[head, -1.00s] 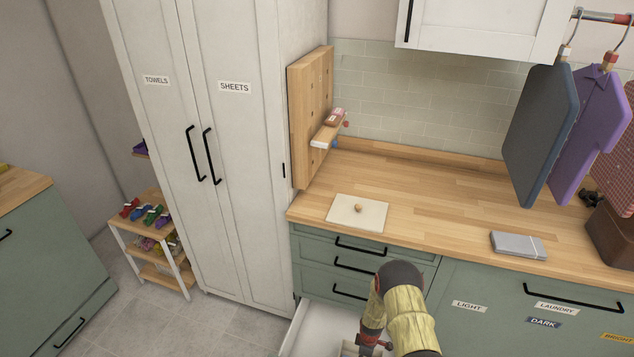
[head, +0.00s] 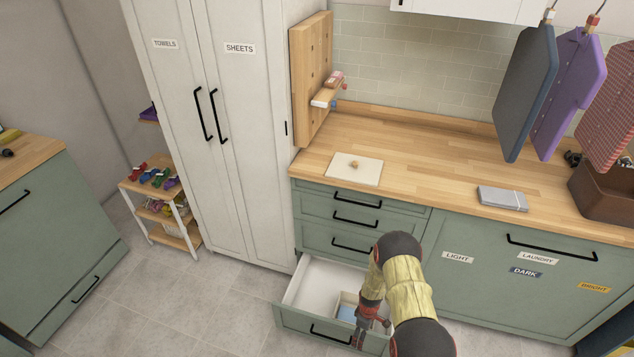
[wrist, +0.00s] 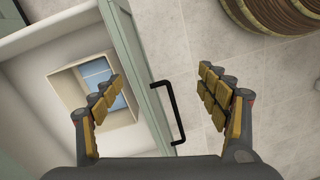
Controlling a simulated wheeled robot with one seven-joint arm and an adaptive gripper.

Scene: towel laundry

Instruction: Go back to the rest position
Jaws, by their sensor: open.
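My gripper (head: 372,333) is at the front of the open bottom drawer (head: 297,318) in the head view, at the end of my yellow-sleeved arm. In the wrist view my gripper (wrist: 168,105) is open, with its two fingers wide apart and nothing between them but the drawer's front edge and black handle (wrist: 170,111) seen below. It looks down from above the drawer, and I cannot tell the exact height. A small light box (head: 345,300) with something blue (wrist: 103,84) in it sits inside the drawer.
The open drawer juts out from the green cabinet (head: 335,210). The wooden counter (head: 430,170) holds a pale board (head: 353,170) and a folded grey cloth (head: 502,198). The tiled floor (head: 215,290) at left is clear.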

